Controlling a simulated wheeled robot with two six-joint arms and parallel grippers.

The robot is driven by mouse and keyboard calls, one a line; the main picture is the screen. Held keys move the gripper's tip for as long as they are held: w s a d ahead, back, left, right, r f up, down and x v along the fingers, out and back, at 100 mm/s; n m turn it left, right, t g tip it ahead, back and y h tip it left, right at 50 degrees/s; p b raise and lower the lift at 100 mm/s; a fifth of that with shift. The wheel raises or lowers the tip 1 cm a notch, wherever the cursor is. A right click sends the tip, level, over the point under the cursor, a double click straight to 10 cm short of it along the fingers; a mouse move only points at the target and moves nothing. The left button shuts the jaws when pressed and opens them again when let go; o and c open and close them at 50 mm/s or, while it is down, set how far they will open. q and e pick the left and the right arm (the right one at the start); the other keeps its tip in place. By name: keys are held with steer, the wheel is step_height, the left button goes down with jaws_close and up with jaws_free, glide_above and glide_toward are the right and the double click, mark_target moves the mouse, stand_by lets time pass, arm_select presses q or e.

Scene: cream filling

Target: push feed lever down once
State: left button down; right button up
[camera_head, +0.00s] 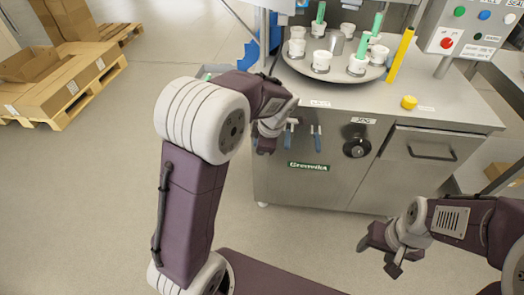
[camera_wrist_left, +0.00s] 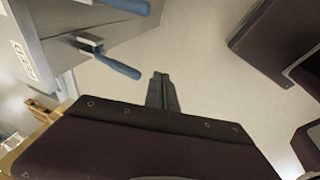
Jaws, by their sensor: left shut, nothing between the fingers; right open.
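Two levers with blue handles, the left one (camera_head: 290,137) and the right one (camera_head: 317,138), hang on the steel front of the filling machine. I cannot tell from the head view which is the feed lever. In the left wrist view one blue handle (camera_wrist_left: 122,68) is close to the fingers, with a second (camera_wrist_left: 132,5) at the top edge. My left gripper (camera_head: 265,146) is shut and empty, just left of the levers. Its closed fingertips (camera_wrist_left: 160,80) show beside the nearer handle, apart from it in the picture. My right gripper (camera_head: 379,258) is open and empty, low at the right.
The machine's turntable (camera_head: 330,78) carries several white cups. A black knob (camera_head: 356,148) and a drawer (camera_head: 430,147) are on its front. A yellow button (camera_head: 409,102) is on top. Pallets with boxes (camera_head: 60,80) stand at the left. The floor in front is clear.

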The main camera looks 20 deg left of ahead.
arm_select(q)
steer(key=r, duration=0.1)
steer(key=s+r, duration=0.1)
steer(key=d+r, duration=0.1)
steer(key=shift+s+r, duration=0.1)
steer(key=shift+s, duration=0.25)
